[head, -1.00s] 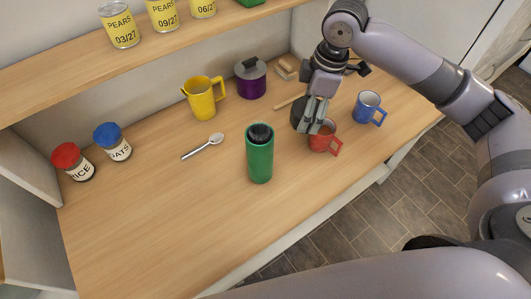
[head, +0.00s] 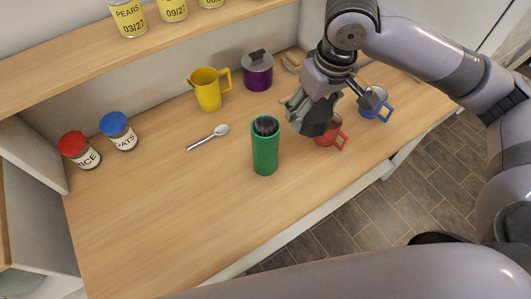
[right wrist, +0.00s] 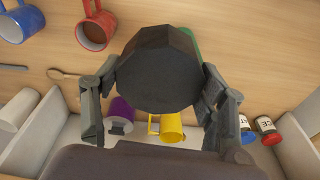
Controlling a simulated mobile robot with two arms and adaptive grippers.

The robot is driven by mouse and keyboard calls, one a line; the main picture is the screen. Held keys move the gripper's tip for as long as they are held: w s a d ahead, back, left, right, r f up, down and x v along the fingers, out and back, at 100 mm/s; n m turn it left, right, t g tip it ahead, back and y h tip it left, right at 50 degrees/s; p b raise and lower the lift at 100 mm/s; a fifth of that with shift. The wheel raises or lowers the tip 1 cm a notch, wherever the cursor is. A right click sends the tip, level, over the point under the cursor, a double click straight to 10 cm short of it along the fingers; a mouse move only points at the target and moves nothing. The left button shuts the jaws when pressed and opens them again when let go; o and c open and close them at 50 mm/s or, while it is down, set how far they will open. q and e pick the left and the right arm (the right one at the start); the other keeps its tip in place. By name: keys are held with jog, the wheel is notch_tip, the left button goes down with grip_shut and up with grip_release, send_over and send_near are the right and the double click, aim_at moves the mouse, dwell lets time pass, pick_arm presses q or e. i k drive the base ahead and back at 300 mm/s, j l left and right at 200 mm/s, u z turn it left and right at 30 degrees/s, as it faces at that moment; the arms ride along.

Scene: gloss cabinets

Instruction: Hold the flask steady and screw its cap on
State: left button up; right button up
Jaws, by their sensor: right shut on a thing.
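The green flask (head: 265,152) stands upright on the wooden counter, its dark top facing up. A bit of it shows behind the cap in the right wrist view (right wrist: 188,36). My right gripper (head: 306,112) is shut on the black cap (head: 319,118), held in the air to the right of the flask and apart from it in the head view. In the right wrist view the many-sided cap (right wrist: 158,75) fills the space between the fingers. My left gripper is not in view.
A red mug (head: 329,139) is partly hidden behind my right gripper, with a blue mug (head: 379,108) beyond. A yellow jug (head: 208,94), purple pot (head: 258,76), spoon (head: 208,138) and two jars (head: 78,150) stand farther back or left. The front-left counter is clear.

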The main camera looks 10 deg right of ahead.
aim_at(264, 128)
jog(key=k+j+z, duration=0.55)
jog(key=k, duration=0.3)
jog(key=k+j+z, duration=0.3)
jog(key=k, duration=0.15)
